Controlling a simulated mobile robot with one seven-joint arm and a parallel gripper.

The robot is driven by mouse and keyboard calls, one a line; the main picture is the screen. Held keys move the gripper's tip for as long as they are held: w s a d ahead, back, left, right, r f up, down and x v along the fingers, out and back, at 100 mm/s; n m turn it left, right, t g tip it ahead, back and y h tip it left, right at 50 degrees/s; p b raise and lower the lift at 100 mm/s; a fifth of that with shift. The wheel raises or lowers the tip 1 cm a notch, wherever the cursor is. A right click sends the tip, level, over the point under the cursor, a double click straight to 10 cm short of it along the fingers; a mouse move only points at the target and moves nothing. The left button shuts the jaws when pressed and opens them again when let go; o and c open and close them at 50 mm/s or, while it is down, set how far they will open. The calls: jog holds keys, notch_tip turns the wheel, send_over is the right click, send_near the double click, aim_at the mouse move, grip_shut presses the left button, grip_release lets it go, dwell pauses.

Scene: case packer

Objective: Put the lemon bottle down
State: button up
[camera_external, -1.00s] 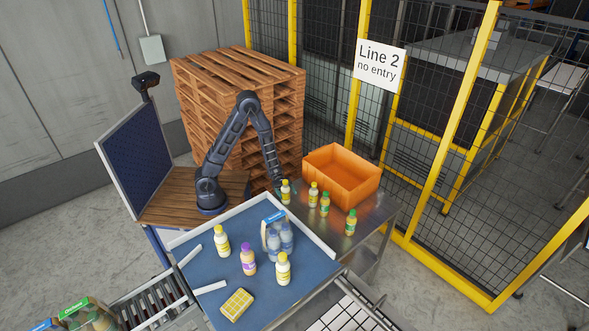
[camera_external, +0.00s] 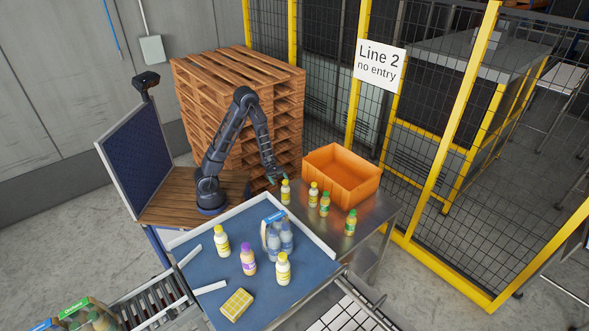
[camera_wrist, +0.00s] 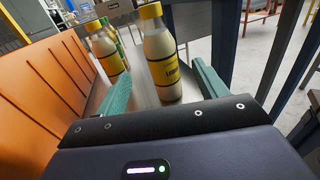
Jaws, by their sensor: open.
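The lemon bottle (camera_external: 285,193), pale with a yellow cap and yellow label, stands upright on the steel table (camera_external: 348,247), near its left end. My gripper (camera_external: 273,180) is just left of the bottle in the external view. In the wrist view the bottle (camera_wrist: 162,58) stands ahead, between the lines of the two green fingers (camera_wrist: 160,80). The fingers are apart, and the bottle appears a little beyond them, not gripped. Its lower label is partly legible.
An orange crate (camera_external: 345,190) is behind the bottles. Another yellow-capped bottle (camera_external: 313,196) and two green-capped bottles (camera_external: 325,205) stand to the right.

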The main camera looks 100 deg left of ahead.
jog(key=s+d+r+m+g+y, duration=0.6)
jog(key=s+d+r+m+g, duration=0.45)
jog(key=m, duration=0.35)
jog(key=s+a+r+m+t+y, duration=0.3)
jog(key=s+r+m+t+y, duration=0.3)
jog(key=s+r+m+y, duration=0.2)
notch_tip(320, 180, up, 2)
jog(key=shift+s+r+m+y, duration=0.1)
jog(key=shift+s+m+y, duration=0.1)
jog(key=shift+m+y, duration=0.7)
jog(key=shift+o, duration=0.4)
